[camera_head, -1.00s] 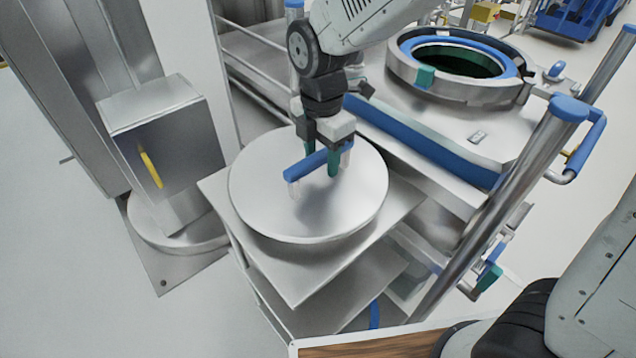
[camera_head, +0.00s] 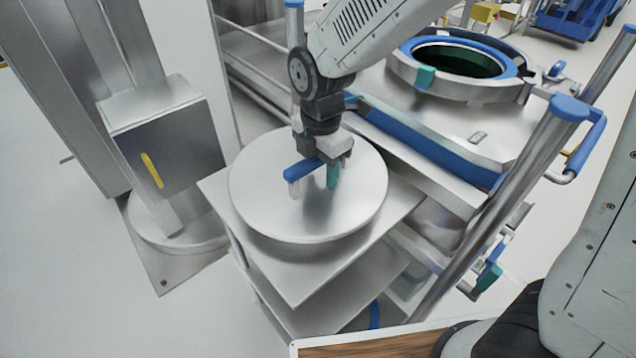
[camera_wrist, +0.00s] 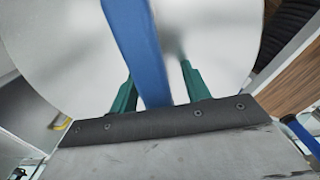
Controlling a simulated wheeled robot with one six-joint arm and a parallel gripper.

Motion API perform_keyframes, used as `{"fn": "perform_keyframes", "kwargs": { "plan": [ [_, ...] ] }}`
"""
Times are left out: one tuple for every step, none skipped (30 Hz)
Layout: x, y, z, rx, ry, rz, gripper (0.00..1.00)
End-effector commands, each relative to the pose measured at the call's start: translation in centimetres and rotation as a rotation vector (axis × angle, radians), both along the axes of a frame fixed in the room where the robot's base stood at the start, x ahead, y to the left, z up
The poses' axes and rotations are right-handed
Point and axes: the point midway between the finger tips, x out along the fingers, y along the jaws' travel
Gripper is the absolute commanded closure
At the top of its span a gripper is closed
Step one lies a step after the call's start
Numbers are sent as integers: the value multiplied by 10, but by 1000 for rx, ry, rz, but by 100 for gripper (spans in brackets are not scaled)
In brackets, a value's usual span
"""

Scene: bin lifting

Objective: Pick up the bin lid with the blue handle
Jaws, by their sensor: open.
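The bin lid (camera_head: 262,205) is a round, flat silver disc lying on the top shelf of a metal cart. Its blue handle (camera_head: 302,169) stands up from the middle on short posts. My gripper (camera_head: 322,178) is over the lid with green fingers pointing down at the handle. In the wrist view the blue handle (camera_wrist: 137,45) runs between the two green fingers of my gripper (camera_wrist: 157,82), with a gap on each side. The gripper is open. In the head view the gripper body hides the handle's far end.
The cart's shelf (camera_head: 290,282) extends past the lid. A round bin opening with a blue ring (camera_head: 405,47) is at the back right. A steel post with a blue handle (camera_head: 588,140) stands right of the cart. A metal box (camera_head: 185,140) stands at the left.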

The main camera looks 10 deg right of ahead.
Motion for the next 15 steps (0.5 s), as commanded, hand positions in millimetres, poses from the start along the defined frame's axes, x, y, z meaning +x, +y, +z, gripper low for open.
{"fn": "perform_keyframes", "kwargs": {
  "plan": [
    [0,0,0,0,0,0,53],
    [0,0,0,0,0,0,53],
    [0,0,0,0,0,0,53],
    [0,0,0,0,0,0,53],
    [0,0,0,0,0,0,53],
    [0,0,0,0,0,0,53],
    [0,0,0,0,0,0,53],
    [0,0,0,0,0,0,53],
    [0,0,0,0,0,0,64],
    [0,0,0,0,0,0,72],
    [0,0,0,0,0,0,81],
    [0,0,0,0,0,0,92],
    [0,0,0,0,0,0,100],
    [0,0,0,0,0,0,100],
    [0,0,0,0,0,0,100]
  ]
}}
